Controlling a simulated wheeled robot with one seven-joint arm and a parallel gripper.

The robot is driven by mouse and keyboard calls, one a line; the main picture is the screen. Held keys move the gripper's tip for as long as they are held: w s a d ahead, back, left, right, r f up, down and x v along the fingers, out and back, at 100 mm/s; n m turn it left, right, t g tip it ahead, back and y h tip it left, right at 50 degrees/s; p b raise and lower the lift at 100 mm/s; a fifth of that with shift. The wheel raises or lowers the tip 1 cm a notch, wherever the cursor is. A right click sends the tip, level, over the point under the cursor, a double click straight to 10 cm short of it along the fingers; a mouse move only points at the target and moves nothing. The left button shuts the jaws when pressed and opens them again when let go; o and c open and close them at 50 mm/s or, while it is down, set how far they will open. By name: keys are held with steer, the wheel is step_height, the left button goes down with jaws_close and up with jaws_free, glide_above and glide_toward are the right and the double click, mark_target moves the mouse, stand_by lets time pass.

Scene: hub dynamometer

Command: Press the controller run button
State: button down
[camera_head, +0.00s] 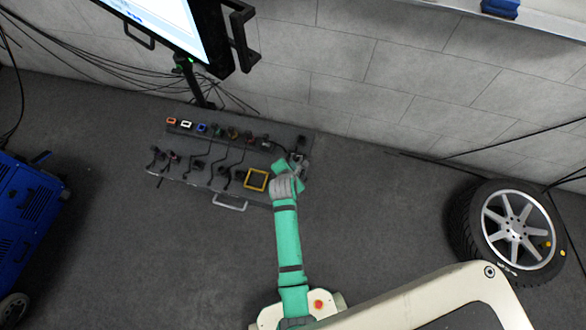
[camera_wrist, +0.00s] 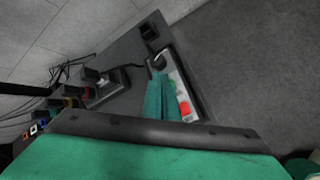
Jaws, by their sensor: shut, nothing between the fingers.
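My gripper (camera_head: 295,165), at the end of my green arm, is over the right end of the grey floor panel (camera_head: 250,196) in the head view. In the wrist view its green fingers (camera_wrist: 161,76) are together and empty. They cover part of a narrow white controller strip (camera_wrist: 187,88) at the panel's edge. A red button (camera_wrist: 184,108) on this strip shows just right of the fingers. A small orange part (camera_wrist: 180,88) lies beyond it. Whether a fingertip touches any button cannot be told; part of the strip is hidden behind the fingers.
The panel carries several connectors and cables, with a yellow square frame (camera_head: 256,180) left of my gripper. A monitor (camera_head: 170,25) on a stand is behind it. A wheel (camera_head: 510,232) stands at right, a blue machine (camera_head: 30,215) at left. The floor between is mostly clear.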

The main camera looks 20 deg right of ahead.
steer(key=shift+r, duration=0.1)
steer(key=shift+w+d+r, duration=0.1)
steer(key=shift+w+r, duration=0.05)
steer(key=shift+r, duration=2.25)
steer(key=s+a+r+m+t+y, duration=0.1)
steer(key=s+a+m+t, duration=0.1)
steer(key=s+a+m, duration=0.55)
steer(key=s+a+r+m+t+y, duration=0.15)
steer(key=s+a, duration=0.25)
steer(key=s, duration=0.7)
steer(key=s+a+r+m+t, duration=0.2)
steer(key=s+r+m, duration=0.4)
steer(key=s+r, duration=0.2)
steer(key=s+a+r+m+t+y, duration=0.1)
steer(key=s+a+r+m+t, duration=0.1)
steer(key=s+r+m, duration=0.4)
step_height(320, 180, up, 5)
steer(key=shift+s+a+r, duration=0.1)
steer(key=shift+s+a, duration=0.1)
steer(key=shift+s, duration=0.7)
